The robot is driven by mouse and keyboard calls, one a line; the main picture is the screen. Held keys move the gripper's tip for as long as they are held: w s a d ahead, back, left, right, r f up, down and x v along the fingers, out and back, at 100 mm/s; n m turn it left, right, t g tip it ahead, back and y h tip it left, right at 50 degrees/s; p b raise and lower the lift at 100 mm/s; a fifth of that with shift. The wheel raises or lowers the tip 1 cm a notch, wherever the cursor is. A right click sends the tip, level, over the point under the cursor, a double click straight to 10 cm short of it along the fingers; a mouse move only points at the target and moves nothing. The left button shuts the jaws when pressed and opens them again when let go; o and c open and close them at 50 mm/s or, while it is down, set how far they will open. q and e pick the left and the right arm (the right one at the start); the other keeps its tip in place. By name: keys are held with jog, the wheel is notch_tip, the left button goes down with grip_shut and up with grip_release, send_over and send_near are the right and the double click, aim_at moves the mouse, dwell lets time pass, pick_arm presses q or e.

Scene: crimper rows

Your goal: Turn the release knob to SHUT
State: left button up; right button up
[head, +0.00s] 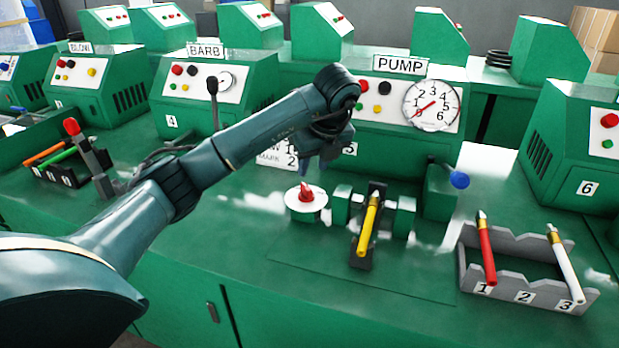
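The release knob (306,191) is a red pointer on a round white dial at the left end of the crimper on the middle bench. The lettering on its dial is too small to read. My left arm reaches in from the left, and my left gripper (311,166) hangs just above and behind the knob, seemingly apart from it. The wrist hides most of the fingers, so their opening is unclear. A yellow hose (368,226) with a brass end lies in the crimper's dark cradle. My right gripper is out of view.
The PUMP console (376,140) with a gauge (432,106) stands behind. A blue-balled lever (459,180) sits right of the crimper. A grey rack (519,296), numbered 1 to 3, holds a red hose (487,250) and a white hose (566,265). The bench front is clear.

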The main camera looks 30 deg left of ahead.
pick_arm(q)
jog(key=p+v, duration=0.1)
jog(key=v, duration=0.4)
dwell(0.5)
